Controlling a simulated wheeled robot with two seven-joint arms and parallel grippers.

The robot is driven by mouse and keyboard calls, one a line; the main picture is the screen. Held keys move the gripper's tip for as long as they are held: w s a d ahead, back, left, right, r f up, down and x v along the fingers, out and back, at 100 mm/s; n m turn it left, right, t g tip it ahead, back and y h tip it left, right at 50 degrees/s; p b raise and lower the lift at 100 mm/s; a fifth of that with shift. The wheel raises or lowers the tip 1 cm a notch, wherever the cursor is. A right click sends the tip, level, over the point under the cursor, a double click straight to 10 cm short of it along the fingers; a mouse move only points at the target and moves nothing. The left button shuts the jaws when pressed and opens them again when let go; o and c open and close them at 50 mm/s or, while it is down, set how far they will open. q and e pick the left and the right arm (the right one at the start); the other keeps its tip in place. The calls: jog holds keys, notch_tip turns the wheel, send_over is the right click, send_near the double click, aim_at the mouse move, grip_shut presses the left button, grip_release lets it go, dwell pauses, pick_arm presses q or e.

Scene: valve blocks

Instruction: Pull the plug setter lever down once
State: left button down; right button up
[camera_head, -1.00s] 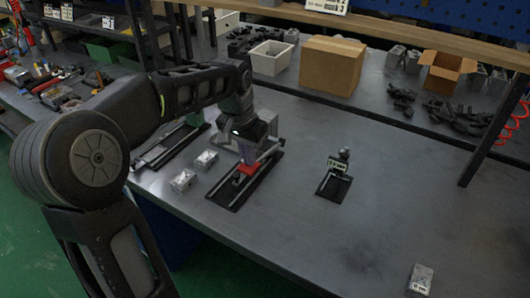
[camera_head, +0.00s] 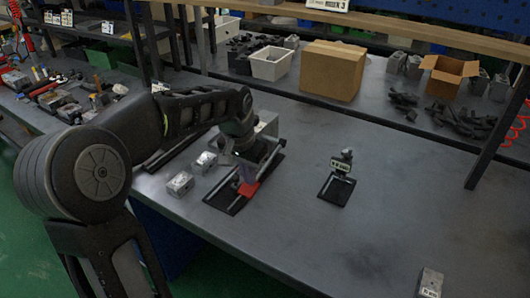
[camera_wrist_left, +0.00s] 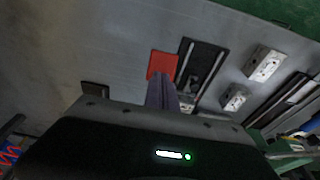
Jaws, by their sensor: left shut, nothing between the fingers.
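The plug setter appears to be the fixture on a black base plate (camera_head: 226,202) with light rails, beneath my left arm. Its red lever part (camera_head: 249,188) shows beside my left fingertips and low over the base. My left gripper (camera_head: 243,178) is shut and empty, with its purple-grey fingers pointing down at the red part. In the left wrist view the shut fingers (camera_wrist_left: 160,92) overlap the lower edge of the red part (camera_wrist_left: 162,65); I cannot tell whether they touch. My wrist hides much of the fixture's upper body. My right gripper is not in view.
A smaller labelled fixture (camera_head: 338,185) stands to the right. Two silver valve blocks (camera_head: 180,184) (camera_head: 204,162) lie to the left, and another block (camera_head: 430,283) is at the front right. A cardboard box (camera_head: 332,70) and white bin (camera_head: 271,63) stand behind. The table's right middle is clear.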

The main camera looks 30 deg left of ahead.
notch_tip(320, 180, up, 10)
jog(key=p, duration=1.1)
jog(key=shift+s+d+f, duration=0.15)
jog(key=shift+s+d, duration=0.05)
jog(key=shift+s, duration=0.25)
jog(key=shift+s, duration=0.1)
